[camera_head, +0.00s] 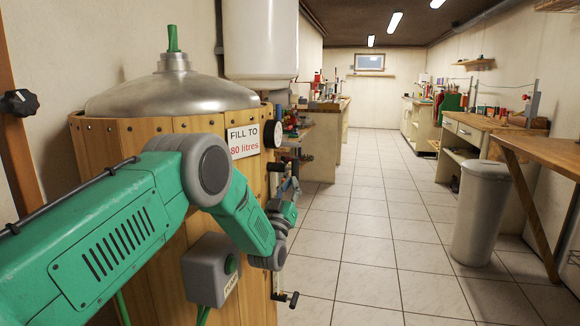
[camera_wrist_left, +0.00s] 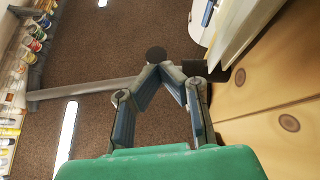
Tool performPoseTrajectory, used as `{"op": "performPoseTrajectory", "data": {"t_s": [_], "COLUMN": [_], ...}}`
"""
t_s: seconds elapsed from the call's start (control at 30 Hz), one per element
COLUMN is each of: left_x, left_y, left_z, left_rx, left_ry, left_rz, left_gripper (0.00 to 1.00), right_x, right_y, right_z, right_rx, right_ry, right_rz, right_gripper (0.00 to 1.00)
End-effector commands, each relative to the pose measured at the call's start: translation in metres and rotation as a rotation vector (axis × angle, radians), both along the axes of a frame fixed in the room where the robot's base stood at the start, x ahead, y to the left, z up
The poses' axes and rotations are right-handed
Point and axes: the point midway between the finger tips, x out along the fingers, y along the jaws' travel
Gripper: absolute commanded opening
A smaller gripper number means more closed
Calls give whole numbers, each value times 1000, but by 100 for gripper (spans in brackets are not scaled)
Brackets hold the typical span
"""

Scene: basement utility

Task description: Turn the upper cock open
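The wooden-clad vessel (camera_head: 170,125) with a domed metal lid stands at the left in the head view. Dark fittings (camera_head: 277,167) show on its right side, partly behind my arm; the upper cock seems to be among them. A lower cock with a black-ended lever (camera_head: 291,299) sits near the bottom. My left gripper (camera_head: 289,193) is at the vessel's right side. In the wrist view its fingertips (camera_wrist_left: 161,72) come together, with a round black knob (camera_wrist_left: 156,54) just beyond them. Whether the fingers touch the knob is unclear. My right gripper is not visible.
A "FILL TO 80 litres" sign (camera_head: 243,141) and a round gauge (camera_head: 278,133) are on the vessel. A grey pump switch box (camera_head: 207,272) is below my arm. The tiled floor (camera_head: 385,230) between is clear.

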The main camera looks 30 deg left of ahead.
Motion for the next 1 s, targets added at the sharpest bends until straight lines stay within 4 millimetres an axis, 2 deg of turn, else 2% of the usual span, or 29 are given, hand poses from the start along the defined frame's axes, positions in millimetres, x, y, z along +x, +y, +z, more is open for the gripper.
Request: {"op": "performPoseTrajectory", "data": {"t_s": [0.57, 0.67, 1.0], "left_x": [-1, -10, -70], "left_y": [5, 3, -14], "left_z": [-7, -12, -44], "left_rx": [-3, -3, 1], "left_ry": [13, 13, 5], "left_rz": [8, 7, 2], "left_gripper": [0, 0, 0], "right_x": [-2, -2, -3], "right_y": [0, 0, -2], "right_z": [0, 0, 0], "right_rx": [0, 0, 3], "right_ry": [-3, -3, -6], "right_rz": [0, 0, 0], "right_gripper": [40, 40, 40]}}
